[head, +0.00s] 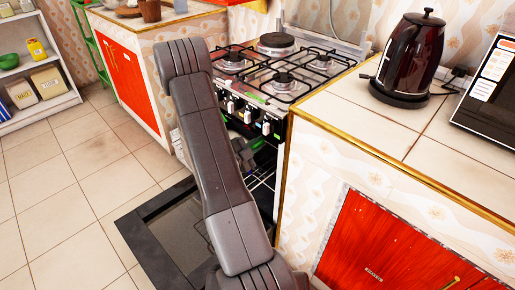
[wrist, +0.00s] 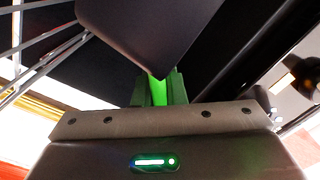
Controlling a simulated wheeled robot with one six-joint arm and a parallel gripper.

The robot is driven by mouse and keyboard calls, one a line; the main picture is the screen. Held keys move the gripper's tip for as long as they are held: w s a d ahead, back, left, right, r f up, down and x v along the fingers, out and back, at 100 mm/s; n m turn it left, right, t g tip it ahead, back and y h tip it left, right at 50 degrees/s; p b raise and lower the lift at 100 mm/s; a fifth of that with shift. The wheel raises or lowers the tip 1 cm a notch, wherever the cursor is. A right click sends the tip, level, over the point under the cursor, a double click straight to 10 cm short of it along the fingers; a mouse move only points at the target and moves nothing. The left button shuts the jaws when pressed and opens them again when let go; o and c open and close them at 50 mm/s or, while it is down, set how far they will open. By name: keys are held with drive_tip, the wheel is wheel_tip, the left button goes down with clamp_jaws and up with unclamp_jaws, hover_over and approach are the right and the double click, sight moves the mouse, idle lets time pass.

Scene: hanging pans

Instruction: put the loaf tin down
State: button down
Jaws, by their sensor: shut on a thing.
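My gripper (wrist: 160,92) is shut on the loaf tin (wrist: 150,35), a dark, smooth, slab-like shape at the top of the wrist view. A green strip shows between the fingers, just below the tin. In the head view my gripper (head: 250,145) is mostly behind my arm, at the opening of the oven (head: 262,185) under the hob. I cannot make out the tin in the head view. Whether the tin touches the rack is not clear.
The oven door (head: 165,240) hangs open and low, under my arm. Wire rack bars (wrist: 40,45) show at the left of the wrist view. The right counter (head: 345,105) holds a dark kettle (head: 410,60) and a microwave (head: 490,90). Tiled floor at the left is clear.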

drive_tip(key=shift+f, duration=0.9)
drive_tip(key=shift+r, duration=0.1)
drive_tip(key=shift+f+b, duration=0.4)
drive_tip(key=shift+b, duration=0.2)
drive_tip(key=shift+f+b, duration=0.25)
drive_tip(key=shift+b, duration=0.1)
drive_tip(key=c, duration=1.5)
unclamp_jaws()
